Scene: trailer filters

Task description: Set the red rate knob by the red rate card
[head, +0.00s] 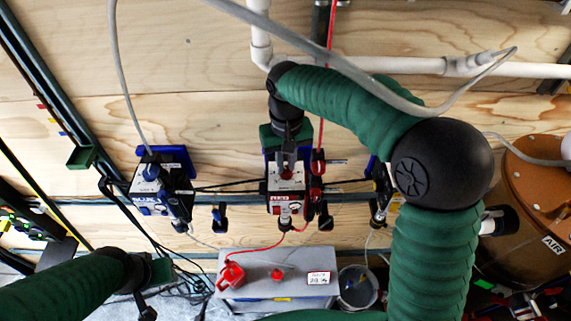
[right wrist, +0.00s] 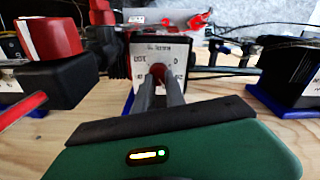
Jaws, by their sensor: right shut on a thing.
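The red-labelled box (head: 284,201) hangs in the middle of the head view, with a small red knob (head: 287,174) on its white dial face. My right gripper (head: 286,160) reaches down onto this knob and is shut on it. In the right wrist view, the two fingers (right wrist: 162,92) meet at the knob, in front of the white dial plate (right wrist: 155,50); they hide much of the knob and its pointer. A small white card with a red edge (head: 318,279) lies on the grey case; its print is too small to read surely. My left gripper (head: 146,306) is at the lower left, away from the box.
A blue-labelled box (head: 150,196) hangs to the left. A red valve handle (right wrist: 50,38) stands close to my right gripper. The grey case (head: 260,262) below carries a red clamp (head: 230,275). A bucket (head: 357,288) and brown tank (head: 535,200) are to the right.

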